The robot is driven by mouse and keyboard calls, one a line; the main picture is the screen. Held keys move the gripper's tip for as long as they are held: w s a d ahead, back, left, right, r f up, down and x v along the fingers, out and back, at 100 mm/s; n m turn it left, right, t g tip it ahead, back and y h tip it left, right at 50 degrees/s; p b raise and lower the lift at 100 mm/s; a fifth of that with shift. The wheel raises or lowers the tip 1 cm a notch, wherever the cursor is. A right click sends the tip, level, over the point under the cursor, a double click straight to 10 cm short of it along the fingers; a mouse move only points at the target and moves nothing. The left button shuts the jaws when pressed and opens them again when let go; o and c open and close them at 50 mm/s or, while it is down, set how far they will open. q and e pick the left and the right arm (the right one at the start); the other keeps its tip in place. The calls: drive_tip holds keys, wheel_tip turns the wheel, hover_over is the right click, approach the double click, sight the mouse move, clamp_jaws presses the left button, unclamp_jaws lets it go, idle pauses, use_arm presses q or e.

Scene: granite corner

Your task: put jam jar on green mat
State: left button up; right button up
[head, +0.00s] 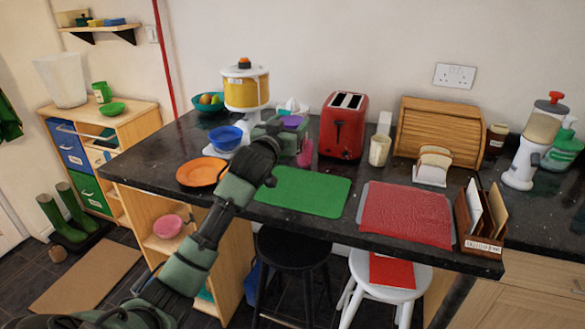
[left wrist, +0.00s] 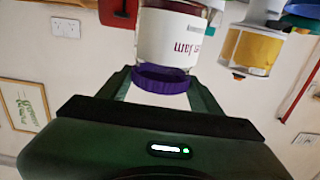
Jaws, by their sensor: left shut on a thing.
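The jam jar has a purple lid (head: 293,121), a white label and dark red contents. It fills the top middle of the left wrist view (left wrist: 180,40), which is upside down. My left gripper (head: 290,138) is shut on the jar, with one finger on each side near the lid. In the head view the gripper hides most of the jar, behind the far edge of the green mat. The green mat (head: 303,193) lies flat and bare near the counter's front edge. My right gripper is in neither view.
An orange plate (head: 202,171) and blue bowl (head: 225,138) stand left, a yellow-banded canister (head: 246,88) behind.

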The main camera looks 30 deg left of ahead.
use_arm(q)
wheel_tip(320, 180, down, 13)
drive_tip(key=shift+r, duration=0.2)
drive_tip(key=o, duration=1.8)
drive_tip(key=shift+c, duration=0.2)
drive_tip(key=shift+s+d, duration=0.1)
drive_tip(key=b+v, duration=0.1)
drive_tip(key=v, duration=1.1)
